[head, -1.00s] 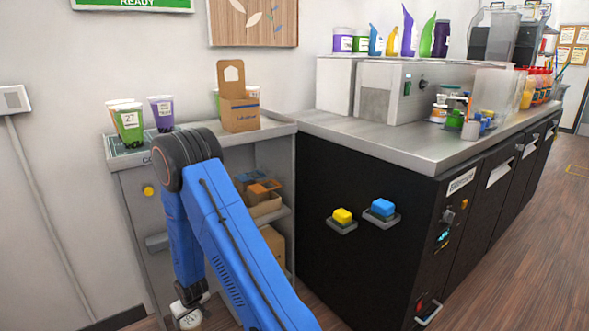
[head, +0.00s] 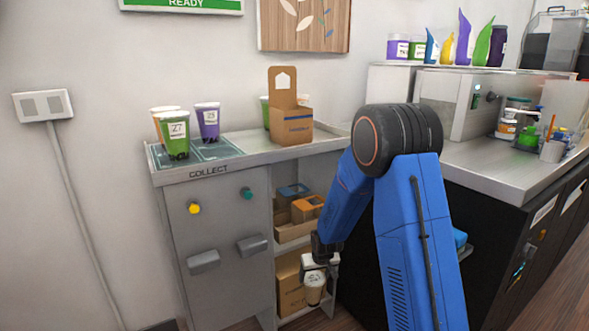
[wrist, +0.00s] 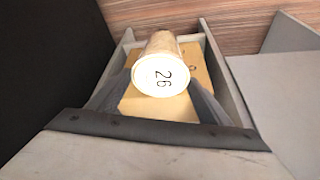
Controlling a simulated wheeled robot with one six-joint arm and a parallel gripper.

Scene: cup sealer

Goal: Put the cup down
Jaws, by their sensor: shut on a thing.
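My gripper (head: 318,268) hangs low in front of the shelf unit's open side in the head view. It is shut on a pale cup (head: 314,288), held below the counter top. In the wrist view the cup (wrist: 163,72) shows its white lid marked 26 between the fingers. The collect counter (head: 232,163) has cups on its left part: a green cup marked 27 (head: 174,138), a purple cup (head: 208,122) and an orange-topped cup (head: 160,120) partly hidden behind the green one.
A cardboard carrier (head: 291,120) stands on the counter's right part and partly hides another green cup. The shelves below hold boxes (head: 290,283). A steel worktop (head: 490,170) with containers lies to the right. Bare counter shows in front of the carrier.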

